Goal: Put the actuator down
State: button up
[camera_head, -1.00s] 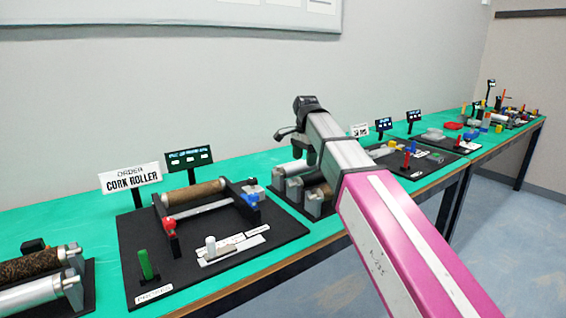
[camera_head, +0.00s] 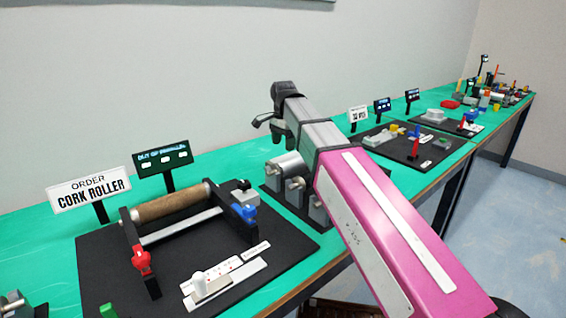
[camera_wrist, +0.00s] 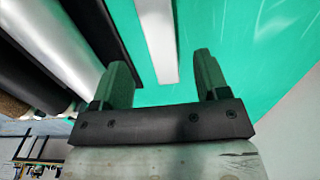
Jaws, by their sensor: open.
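I cannot tell for certain which part is the actuator. On the near black board (camera_head: 225,285), a roller frame carries a cork roller (camera_head: 167,204), a red part (camera_head: 141,258) at its front left and a blue part (camera_head: 244,213) at its right. A white lever piece (camera_head: 213,280) sits on a pale plate in front. My gripper is at the arm's far end, over the bench. In the wrist view my gripper (camera_wrist: 160,58) is open, with nothing held between its two dark green fingers. A white strip (camera_wrist: 157,40) lies beyond them.
An order sign (camera_head: 90,189) reading "CORK ROLLER" and a dark display (camera_head: 162,157) stand behind the board. Silver rollers (camera_head: 288,165) stand beside my arm. Further boards (camera_head: 410,146) line the green bench to the right. A wall runs behind.

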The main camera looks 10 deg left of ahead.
aim_at(283, 157)
jog(key=shift+f, duration=3.4)
jog(key=c, duration=1.2)
grip_shut()
jog(key=shift+r, duration=0.15)
